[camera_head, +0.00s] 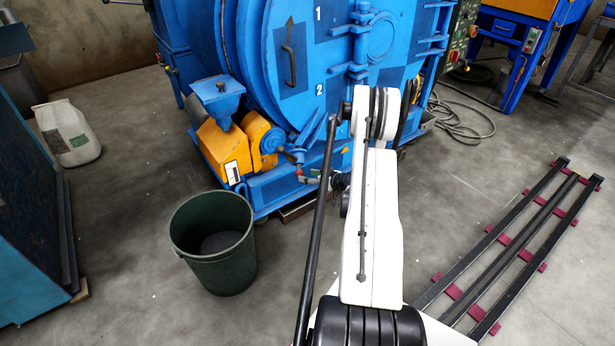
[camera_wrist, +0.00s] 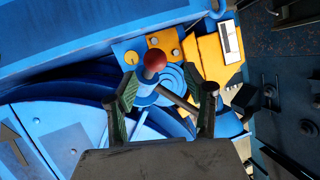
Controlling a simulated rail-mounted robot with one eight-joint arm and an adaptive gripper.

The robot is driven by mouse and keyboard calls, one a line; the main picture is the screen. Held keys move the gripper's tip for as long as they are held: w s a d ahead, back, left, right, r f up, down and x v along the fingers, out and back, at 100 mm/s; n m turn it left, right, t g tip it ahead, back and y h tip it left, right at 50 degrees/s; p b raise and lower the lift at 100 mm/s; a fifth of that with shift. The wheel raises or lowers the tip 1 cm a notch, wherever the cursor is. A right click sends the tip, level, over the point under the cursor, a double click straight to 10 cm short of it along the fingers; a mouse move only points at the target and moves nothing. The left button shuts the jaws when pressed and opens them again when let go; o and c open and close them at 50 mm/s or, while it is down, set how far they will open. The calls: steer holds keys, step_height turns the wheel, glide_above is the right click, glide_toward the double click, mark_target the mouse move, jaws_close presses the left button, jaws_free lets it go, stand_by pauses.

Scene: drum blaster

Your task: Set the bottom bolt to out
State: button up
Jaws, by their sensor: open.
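In the wrist view, a red ball knob (camera_wrist: 155,60) stands out from the blue machine, just beyond and between my gripper's fingertips. A greyish rod (camera_wrist: 178,98) shows below it, between the fingers. The knob looks like the handle of a bolt, but I cannot tell its position from this view. My gripper (camera_wrist: 168,86) is open, its two fingers apart on either side of the knob, with no clear contact. In the head view the blue drum machine (camera_head: 295,60) stands ahead, and my arm hides much of its lower front.
A yellow motor housing (camera_head: 225,148) sits at the machine's lower left; its yellow parts (camera_wrist: 215,58) also show in the wrist view. A green bin (camera_head: 213,240) stands on the floor left of my arm. Floor rails (camera_head: 515,240) lie at right. A hose (camera_head: 465,120) lies behind.

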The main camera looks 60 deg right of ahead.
steer(key=shift+r+m, duration=0.15)
steer(key=shift+m, duration=0.25)
steer(key=c, duration=0.5)
steer(key=m, duration=0.2)
steer(key=shift+r+m+g+p, duration=0.3)
steer(key=shift+r+g+p, duration=0.05)
steer(key=shift+r+g, duration=0.05)
jaws_close()
steer(key=s+r+m+g+p, duration=0.25)
steer(key=r+m, duration=0.25)
steer(key=m, duration=1.1)
steer(key=s+r+m+g+p, duration=0.25)
steer(key=r+m+g, duration=0.2)
steer(key=m, duration=1.05)
steer(key=w+a+b+x, duration=0.1)
steer(key=b+x, duration=0.4)
steer(key=x, duration=0.7)
steer(key=shift+w+d+m+b, duration=0.25)
steer(key=shift+w+m+b, duration=0.1)
steer(key=shift+w+m, duration=0.1)
